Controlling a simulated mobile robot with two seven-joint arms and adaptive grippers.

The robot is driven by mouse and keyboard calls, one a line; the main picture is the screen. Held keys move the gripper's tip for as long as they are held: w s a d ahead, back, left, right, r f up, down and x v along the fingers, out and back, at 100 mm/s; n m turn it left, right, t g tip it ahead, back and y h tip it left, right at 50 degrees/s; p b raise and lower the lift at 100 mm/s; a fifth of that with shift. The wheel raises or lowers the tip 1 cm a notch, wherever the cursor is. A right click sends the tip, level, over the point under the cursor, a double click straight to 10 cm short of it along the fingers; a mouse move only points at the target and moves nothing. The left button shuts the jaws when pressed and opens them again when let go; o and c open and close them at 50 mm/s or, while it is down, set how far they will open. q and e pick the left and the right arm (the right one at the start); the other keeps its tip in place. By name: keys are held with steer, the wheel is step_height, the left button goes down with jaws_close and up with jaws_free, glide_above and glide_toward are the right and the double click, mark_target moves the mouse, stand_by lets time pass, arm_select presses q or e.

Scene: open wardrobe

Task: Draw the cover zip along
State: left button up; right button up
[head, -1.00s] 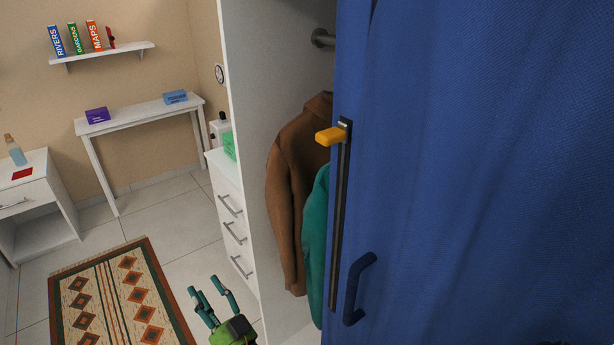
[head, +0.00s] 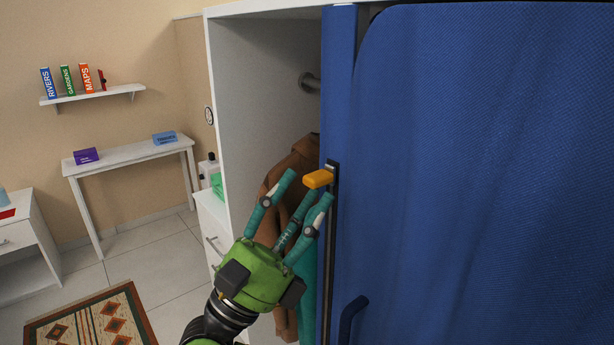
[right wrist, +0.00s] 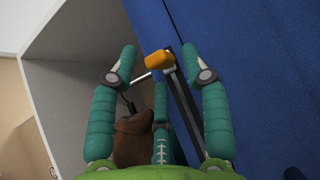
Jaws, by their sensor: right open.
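The blue cover (head: 470,170) hangs over the right part of the wardrobe. A dark zip track (head: 328,250) runs down its left edge, with an orange zip pull (head: 318,179) at its upper end. My right gripper (head: 302,195) is open, with its teal fingers pointing up just below and left of the pull. In the right wrist view the pull (right wrist: 159,60) shows between the open fingertips, beyond them, and nothing is gripped. My left gripper is not in view.
A dark blue handle (head: 350,318) sticks out from the cover beside the track. A brown jacket (head: 285,200) and a teal garment hang inside the wardrobe behind my gripper. The white wardrobe side panel (head: 235,110) stands to the left.

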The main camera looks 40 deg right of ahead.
steer(key=shift+d+r, duration=0.5)
steer(key=shift+w, duration=0.1)
